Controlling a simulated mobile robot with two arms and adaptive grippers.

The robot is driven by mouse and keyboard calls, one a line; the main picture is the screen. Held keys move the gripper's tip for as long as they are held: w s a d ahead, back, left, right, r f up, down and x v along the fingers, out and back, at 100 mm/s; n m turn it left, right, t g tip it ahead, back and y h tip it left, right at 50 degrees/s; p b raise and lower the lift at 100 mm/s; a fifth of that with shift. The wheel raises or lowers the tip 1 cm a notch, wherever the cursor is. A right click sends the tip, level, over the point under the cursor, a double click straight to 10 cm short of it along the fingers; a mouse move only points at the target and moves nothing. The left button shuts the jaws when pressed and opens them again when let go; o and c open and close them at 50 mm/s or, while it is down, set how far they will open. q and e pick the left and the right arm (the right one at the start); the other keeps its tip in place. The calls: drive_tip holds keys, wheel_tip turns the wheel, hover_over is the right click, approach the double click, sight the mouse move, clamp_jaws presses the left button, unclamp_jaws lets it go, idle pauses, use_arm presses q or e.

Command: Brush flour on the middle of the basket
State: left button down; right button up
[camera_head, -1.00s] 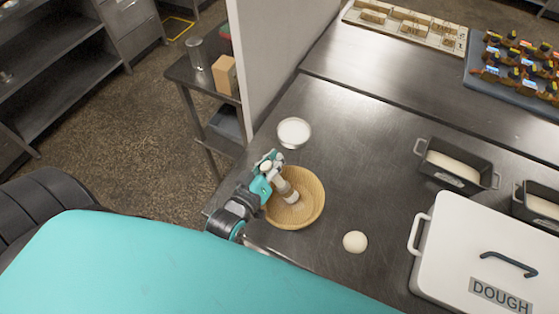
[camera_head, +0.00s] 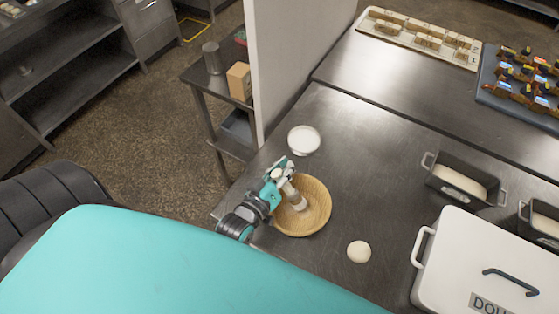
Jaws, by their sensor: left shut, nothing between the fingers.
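A round woven basket (camera_head: 319,210) sits on the metal worktop near its left corner. My left gripper (camera_head: 286,180) is over the upper left side of the basket, with its fingers shut. A pale, short, brush-like thing (camera_head: 296,200) shows right at the fingers and points down to the middle of the basket. I cannot tell whether its lower end touches the basket. A bowl of white flour (camera_head: 303,139) stands just behind the basket. My right gripper is not in view.
A dough ball (camera_head: 358,251) lies right of the basket. A white box marked as dough (camera_head: 470,260) stands at the lower right, with dark dough tins (camera_head: 462,181) behind it. A white partition (camera_head: 272,60) rises at the worktop's left edge. The worktop's middle is clear.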

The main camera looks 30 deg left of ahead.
use_arm(q)
drive_tip(key=shift+w+a+r+p, duration=0.1)
drive_tip(key=shift+a+r+p, duration=0.4)
drive_tip(key=shift+p, duration=0.95)
drive_tip(key=shift+s+d+r+p, duration=0.1)
drive_tip(key=shift+s+d+p, duration=0.3)
drive_tip(key=shift+s, duration=0.35)
drive_tip(key=shift+s+d+p, duration=0.3)
drive_tip(key=shift+s+d, duration=0.05)
drive_tip(key=shift+s, duration=0.35)
drive_tip(key=shift+w+a, duration=0.5)
drive_tip(key=shift+a, duration=1.6)
drive_tip(key=shift+s+d+r, duration=0.1)
drive_tip(key=shift+s+d, duration=0.05)
drive_tip(key=shift+d, duration=0.55)
drive_tip(key=shift+s+d+r, duration=0.15)
drive_tip(key=shift+s+d, duration=0.05)
drive_tip(key=shift+d, duration=0.55)
drive_tip(key=shift+s+d+r, duration=0.1)
drive_tip(key=shift+s+d, duration=0.05)
drive_tip(key=shift+d, duration=0.55)
drive_tip(key=a, duration=0.2)
drive_tip(key=w+a, duration=0.1)
drive_tip(key=a, duration=0.1)
drive_tip(key=shift+a+r, duration=0.1)
drive_tip(key=shift+a, duration=0.05)
